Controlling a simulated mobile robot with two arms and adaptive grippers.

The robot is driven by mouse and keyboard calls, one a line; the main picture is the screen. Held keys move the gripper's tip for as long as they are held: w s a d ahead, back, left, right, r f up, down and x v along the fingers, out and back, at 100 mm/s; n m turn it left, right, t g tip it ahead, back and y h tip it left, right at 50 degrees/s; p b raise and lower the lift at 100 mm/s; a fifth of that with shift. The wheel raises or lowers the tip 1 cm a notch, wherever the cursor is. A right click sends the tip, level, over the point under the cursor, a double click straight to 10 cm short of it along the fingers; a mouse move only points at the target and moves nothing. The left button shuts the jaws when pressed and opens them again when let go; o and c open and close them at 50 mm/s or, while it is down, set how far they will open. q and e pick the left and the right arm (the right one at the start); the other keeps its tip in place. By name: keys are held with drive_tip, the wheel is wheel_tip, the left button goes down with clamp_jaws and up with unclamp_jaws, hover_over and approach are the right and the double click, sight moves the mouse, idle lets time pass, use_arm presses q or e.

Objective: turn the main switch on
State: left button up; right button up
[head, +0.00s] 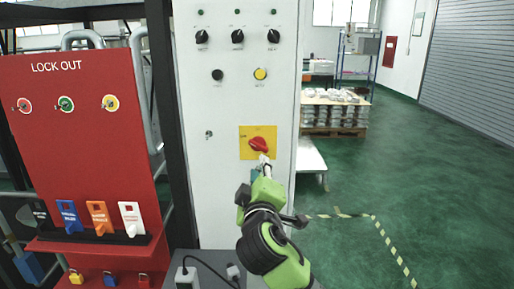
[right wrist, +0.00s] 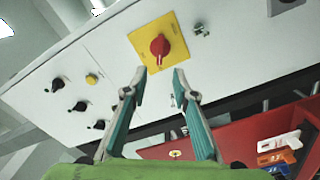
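The main switch is a red rotary knob (head: 258,144) on a yellow plate (head: 245,134), low on the white cabinet front. In the right wrist view the red knob (right wrist: 160,46) is ahead, centred between the fingertips. My right gripper (head: 263,160) is just in front of the knob, below it in the head view. In the right wrist view its two fingers (right wrist: 160,71) are apart with nothing between them, and the tips appear short of the knob. Whether they touch it is unclear. The switch's marked position is too small to read. My left gripper is not in view.
The white cabinet (head: 222,110) also carries black selector knobs, small lamps and a keyhole. A red lockout board (head: 80,150) with tags and padlocks stands left of it. A loaded pallet (head: 335,115) is farther back right. Green floor (head: 400,170) on the right is clear.

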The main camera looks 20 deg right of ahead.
sight(259, 148)
drive_tip(key=p+x, duration=0.4)
drive_tip(key=x, duration=0.6)
drive_tip(key=shift+w+d, duration=0.1)
drive_tip(key=shift+w, duration=0.3)
drive_tip(key=shift+w+d+f, duration=0.1)
drive_tip(key=shift+w+d, duration=0.1)
drive_tip(key=shift+w, duration=0.5)
clamp_jaws()
